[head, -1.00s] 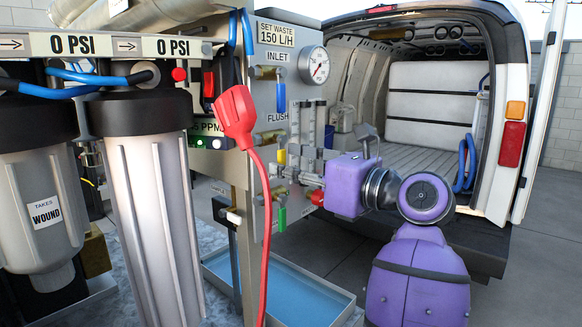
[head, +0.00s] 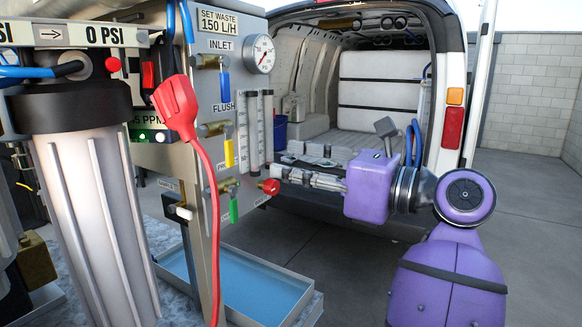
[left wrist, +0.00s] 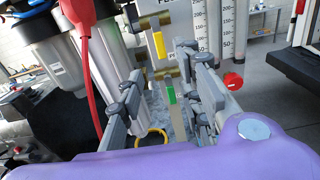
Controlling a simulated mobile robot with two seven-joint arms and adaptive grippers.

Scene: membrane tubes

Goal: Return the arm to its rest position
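My purple left arm (head: 452,262) stands at the right of the head view, with its forearm pointing left. My left gripper (head: 285,168) is at the right side of the valve panel, near the red knob (head: 270,186). In the left wrist view the gripper (left wrist: 160,85) has its grey fingers spread wide, with nothing between them. Behind the fingers are the yellow handle (left wrist: 158,45) and the green handle (left wrist: 171,94); the red knob (left wrist: 233,81) is to the right of the fingers. My right gripper is in neither view.
The valve panel (head: 190,230) carries a gauge (head: 263,54), a blue handle (head: 223,86) and flow tubes (head: 253,130). A red plug (head: 176,105) hangs its cord down the front. A blue tray (head: 300,318) lies below. An open van (head: 385,125) stands behind. Floor at right is clear.

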